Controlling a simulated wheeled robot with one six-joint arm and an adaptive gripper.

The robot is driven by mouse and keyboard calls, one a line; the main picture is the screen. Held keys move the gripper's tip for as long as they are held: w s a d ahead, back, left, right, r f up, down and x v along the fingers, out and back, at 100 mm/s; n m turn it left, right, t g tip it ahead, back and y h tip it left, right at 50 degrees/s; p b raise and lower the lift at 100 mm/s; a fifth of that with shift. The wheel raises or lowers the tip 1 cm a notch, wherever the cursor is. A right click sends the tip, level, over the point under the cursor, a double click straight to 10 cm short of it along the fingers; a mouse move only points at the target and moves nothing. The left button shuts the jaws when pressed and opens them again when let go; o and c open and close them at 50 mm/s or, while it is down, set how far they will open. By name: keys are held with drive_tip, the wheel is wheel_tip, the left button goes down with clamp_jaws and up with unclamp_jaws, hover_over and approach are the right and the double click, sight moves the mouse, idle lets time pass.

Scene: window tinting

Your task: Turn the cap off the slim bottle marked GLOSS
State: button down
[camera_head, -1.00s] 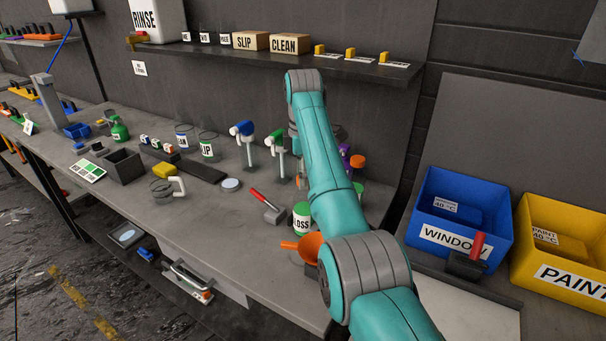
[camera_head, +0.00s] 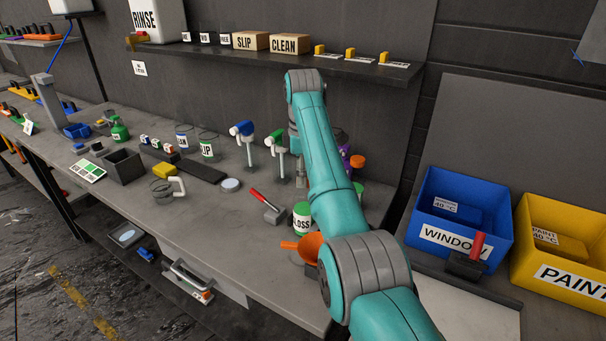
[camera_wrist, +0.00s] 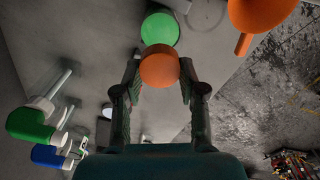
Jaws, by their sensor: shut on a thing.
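In the wrist view my gripper (camera_wrist: 158,82) has its two fingers on either side of a round orange cap (camera_wrist: 160,66), shut on it. The body under this cap is hidden, so I cannot read its label or tell whether the cap is loose. Just beyond it is a larger green lid (camera_wrist: 160,28). In the head view a white container with a green lid (camera_head: 302,218) shows the letters "LOSS", left of my forearm. My forearm hides the held cap and most of the gripper there.
An orange funnel (camera_head: 308,246) stands close by at the front. Blue (camera_head: 242,130) and green (camera_head: 276,146) spray heads stand behind to the left. A red-handled tool (camera_head: 267,206) lies on the bench.

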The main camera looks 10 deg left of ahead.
drive_tip(key=n, duration=0.6)
drive_tip(key=shift+n, duration=0.3)
drive_tip(key=n, duration=0.6)
drive_tip(key=shift+n, duration=0.3)
drive_tip(key=shift+f, duration=0.1)
drive_tip(key=c, duration=0.7)
unclamp_jaws()
drive_tip(key=m, duration=1.4)
